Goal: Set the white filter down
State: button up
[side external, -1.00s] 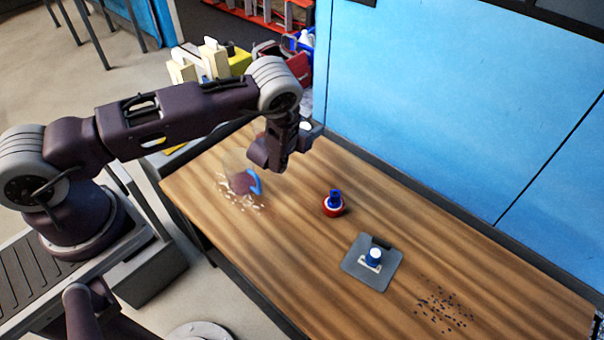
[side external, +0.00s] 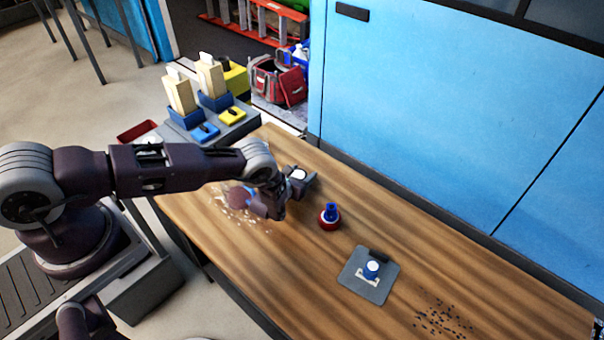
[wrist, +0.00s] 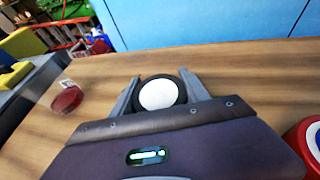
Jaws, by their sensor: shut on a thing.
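The white filter (wrist: 157,94) is a round white disc with a dark rim. It sits between the two grey fingers of my gripper (wrist: 161,88) in the wrist view, and the fingers are shut on it. In the side view the white top of the filter (side external: 298,174) shows between the fingers of my gripper (side external: 300,181), low over the wooden table (side external: 440,265). The filter's underside is hidden, so I cannot tell whether it touches the wood.
A red and blue round object (side external: 329,218) stands close to the right of my gripper. Farther right are a grey plate (side external: 352,285) bearing a blue and white piece, and dark specks (side external: 443,320). Pale bits (side external: 232,212) lie left of the gripper. A blue wall (side external: 430,120) borders the back.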

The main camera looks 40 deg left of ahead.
jog(key=o, duration=1.3)
jog(key=shift+f, duration=0.1)
jog(key=shift+o, duration=0.2)
